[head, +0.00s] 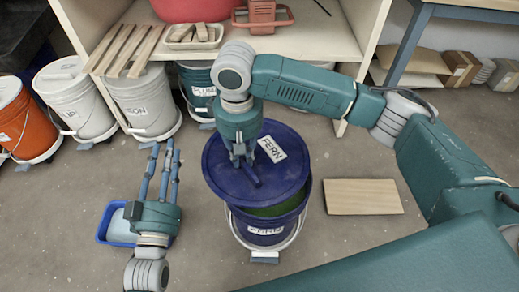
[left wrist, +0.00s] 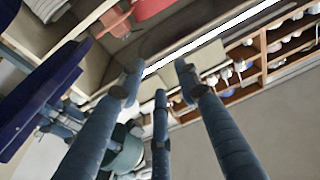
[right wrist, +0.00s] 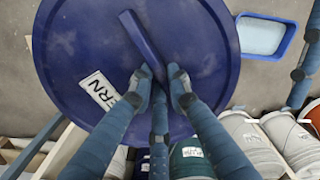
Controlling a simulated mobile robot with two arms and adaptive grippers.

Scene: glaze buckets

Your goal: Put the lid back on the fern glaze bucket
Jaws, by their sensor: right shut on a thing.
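The blue fern bucket (head: 267,231) stands on the floor, with green glaze showing at its front opening. The round blue lid (head: 222,177), labelled FERN, is over the bucket, shifted to the back left and not lined up with the rim. My right gripper (head: 245,165) is shut on the lid's bar handle (right wrist: 143,45); the lid fills much of the right wrist view (right wrist: 200,100). My left gripper (head: 165,150) is empty, left of the bucket, its fingers spread apart and pointing away from it. The lid's edge also shows in the left wrist view (left wrist: 40,100).
A blue tray (head: 103,236) lies under my left gripper. A wooden board (head: 362,197) lies on the floor right of the bucket. Floor in front is clear.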

